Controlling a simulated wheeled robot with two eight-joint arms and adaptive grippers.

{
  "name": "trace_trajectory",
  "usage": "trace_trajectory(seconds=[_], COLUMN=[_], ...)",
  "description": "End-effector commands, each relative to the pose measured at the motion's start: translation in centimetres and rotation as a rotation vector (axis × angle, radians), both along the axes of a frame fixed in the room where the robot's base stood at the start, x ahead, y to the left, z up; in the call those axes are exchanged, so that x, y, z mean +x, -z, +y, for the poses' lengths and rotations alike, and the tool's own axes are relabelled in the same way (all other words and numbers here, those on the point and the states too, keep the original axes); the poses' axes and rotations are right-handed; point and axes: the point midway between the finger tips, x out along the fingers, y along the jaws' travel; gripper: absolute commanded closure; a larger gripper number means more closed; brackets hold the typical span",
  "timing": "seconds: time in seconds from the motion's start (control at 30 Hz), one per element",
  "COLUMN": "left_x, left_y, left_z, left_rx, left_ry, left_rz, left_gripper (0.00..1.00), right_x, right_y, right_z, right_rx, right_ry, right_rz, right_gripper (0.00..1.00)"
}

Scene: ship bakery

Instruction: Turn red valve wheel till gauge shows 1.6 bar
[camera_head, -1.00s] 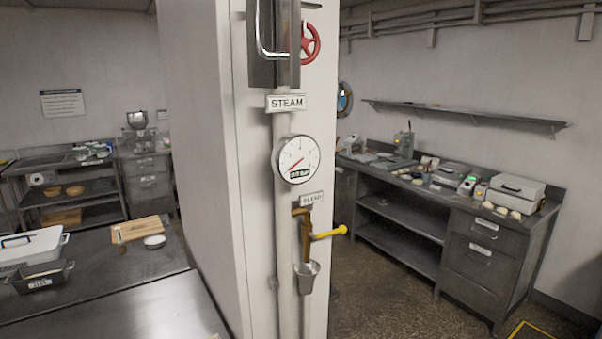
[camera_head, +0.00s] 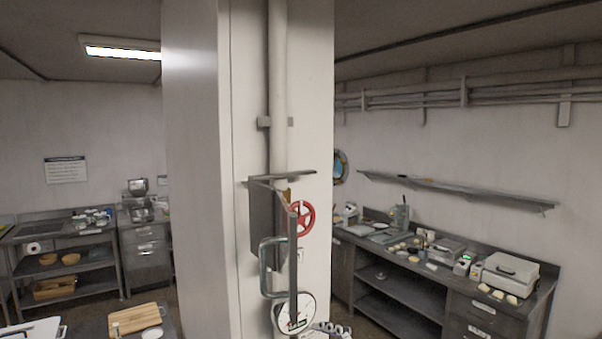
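The red valve wheel (camera_head: 302,217) is on the column, right of the pipe. A dark bracket edge in front covers its left part. The round white gauge (camera_head: 281,317) is below it at the bottom edge, its lower part cut off. A grey metal guard with a looped handle (camera_head: 264,266) hangs between wheel and gauge. Pale jointed shapes at the bottom edge, right of the gauge, may be part of my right gripper. My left gripper is not in view.
A flat grey plate (camera_head: 300,173) juts out above the wheel. The white column (camera_head: 195,170) fills the middle. A counter with a scale-like box (camera_head: 510,270) and small items is at right, and a cutting board (camera_head: 136,318) lies at lower left.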

Motion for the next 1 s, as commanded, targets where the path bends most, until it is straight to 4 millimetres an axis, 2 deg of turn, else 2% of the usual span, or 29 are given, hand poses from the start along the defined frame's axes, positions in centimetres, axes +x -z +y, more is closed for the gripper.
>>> trace_trajectory(seconds=[0.03,0.1,0.2,0.33,0.4,0.5,0.67,1.0], left_x=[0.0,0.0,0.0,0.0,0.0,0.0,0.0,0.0], left_y=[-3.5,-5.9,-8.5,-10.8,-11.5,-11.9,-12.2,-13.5], left_z=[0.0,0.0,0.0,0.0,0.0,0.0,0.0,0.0], left_rx=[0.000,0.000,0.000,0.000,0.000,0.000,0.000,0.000], left_ry=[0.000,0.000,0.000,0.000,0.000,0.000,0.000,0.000], left_rz=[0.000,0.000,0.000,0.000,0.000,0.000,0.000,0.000], left_gripper=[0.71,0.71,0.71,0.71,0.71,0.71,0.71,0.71], right_x=[1.3,2.8,4.7,6.4,7.0,7.4,8.5,13.1], right_y=[-5.4,-10.1,-15.6,-20.3,-21.8,-22.9,-23.2,-23.2], right_z=[0.0,-0.2,-0.6,-1.3,-1.6,-1.8,-1.4,1.4], right_rx=[0.118,0.288,0.500,0.699,0.770,0.829,0.851,0.847], right_ry=[0.035,0.083,0.134,0.175,0.186,0.196,0.198,0.197], right_rz=[0.019,0.049,0.091,0.132,0.148,0.162,0.167,0.167], right_gripper=[0.10,0.10,0.10,0.10,0.10,0.10,0.10,0.10])
